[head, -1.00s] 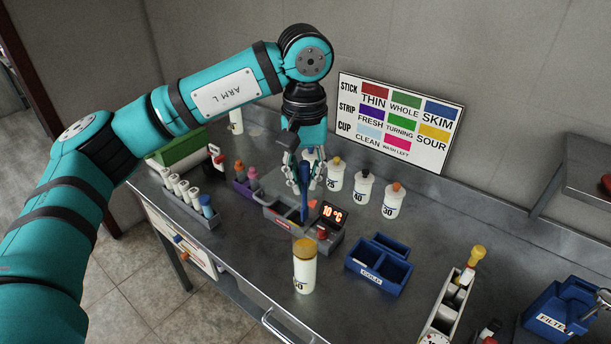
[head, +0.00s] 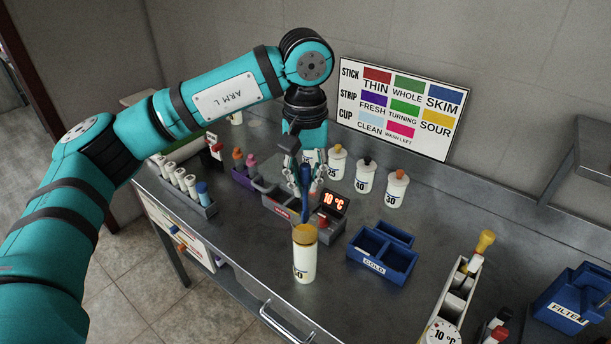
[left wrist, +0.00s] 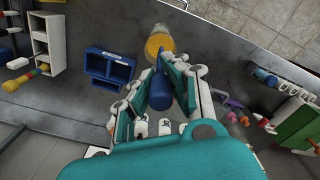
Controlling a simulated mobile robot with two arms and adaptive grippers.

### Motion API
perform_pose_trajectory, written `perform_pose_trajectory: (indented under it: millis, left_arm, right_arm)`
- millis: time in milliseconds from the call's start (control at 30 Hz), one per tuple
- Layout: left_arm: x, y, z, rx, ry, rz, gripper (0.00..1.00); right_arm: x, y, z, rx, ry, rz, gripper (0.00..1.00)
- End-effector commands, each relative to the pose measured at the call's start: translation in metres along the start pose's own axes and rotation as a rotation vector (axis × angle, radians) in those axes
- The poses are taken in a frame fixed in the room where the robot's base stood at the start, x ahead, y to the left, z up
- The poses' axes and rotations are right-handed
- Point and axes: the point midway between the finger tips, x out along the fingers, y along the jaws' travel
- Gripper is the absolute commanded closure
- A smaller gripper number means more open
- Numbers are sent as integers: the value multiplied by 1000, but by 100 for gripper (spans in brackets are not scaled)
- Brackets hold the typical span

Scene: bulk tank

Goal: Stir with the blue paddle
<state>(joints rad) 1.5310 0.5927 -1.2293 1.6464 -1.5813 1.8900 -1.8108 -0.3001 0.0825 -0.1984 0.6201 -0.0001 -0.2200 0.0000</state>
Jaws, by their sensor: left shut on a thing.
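My left gripper (head: 304,168) is shut on the blue paddle (head: 306,183), which hangs upright below it. The paddle's lower end is just above or behind the rim of a tall cream jar (head: 304,262) with a yellow top; I cannot tell whether it enters it. In the left wrist view the gripper (left wrist: 166,80) is closed around the blue paddle (left wrist: 160,95), and the yellow-topped jar (left wrist: 160,44) lies just beyond the fingertips. My right gripper is not in view.
A grey unit with a red 10 °C display (head: 334,203) stands behind the jar. A blue divided box marked COLD (head: 372,264) is to the right. White numbered bottles (head: 364,180) stand behind. A vial rack (head: 205,208) is at left.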

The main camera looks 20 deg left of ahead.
Motion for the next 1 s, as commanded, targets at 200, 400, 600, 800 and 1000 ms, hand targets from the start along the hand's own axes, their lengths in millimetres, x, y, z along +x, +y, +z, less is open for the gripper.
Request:
perform_pose_trajectory:
  millis: [200,400,600,800,1000]
  left_arm:
    - [16,0,0,0,0,0,100]
    - [28,0,0,0,1,0,100]
    - [40,0,0,0,1,-1,100]
    - [52,0,0,0,1,-1,100]
    - [64,0,0,0,0,-1,100]
  right_arm:
    - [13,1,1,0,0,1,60]
    - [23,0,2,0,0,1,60]
    - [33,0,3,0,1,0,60]
    - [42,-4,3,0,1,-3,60]
    - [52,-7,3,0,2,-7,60]
